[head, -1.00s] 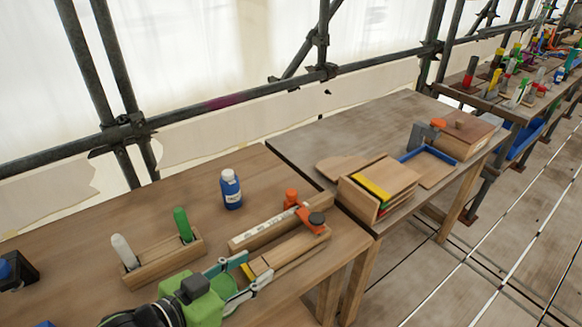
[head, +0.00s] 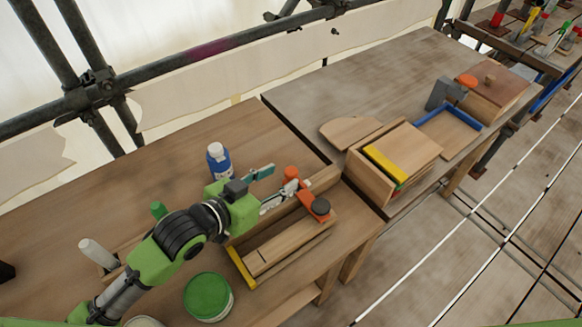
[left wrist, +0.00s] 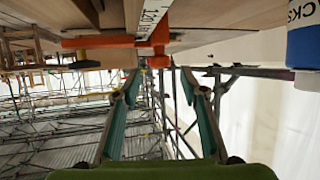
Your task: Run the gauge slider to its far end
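The gauge (head: 290,240) is a wooden block with a raised back rail on the near table, with a yellow strip at its left end. Its orange slider (head: 305,197) sits toward the right end, with a black knob (head: 321,206) and an upright orange post (head: 291,173). In the left wrist view the slider (left wrist: 100,42) and a white printed scale (left wrist: 152,16) show. My left gripper (head: 285,178) is open and empty, its teal fingers spread just left of the post. In the wrist view the post lies ahead between the fingertips, apparently untouched. My right gripper is not visible.
A blue bottle (head: 219,162) stands close behind my left gripper. A green-lidded tub (head: 208,297) and a holder with white and green markers (head: 97,254) are left. Wooden boxes (head: 405,150) and a blue tray (head: 450,130) occupy the right table.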

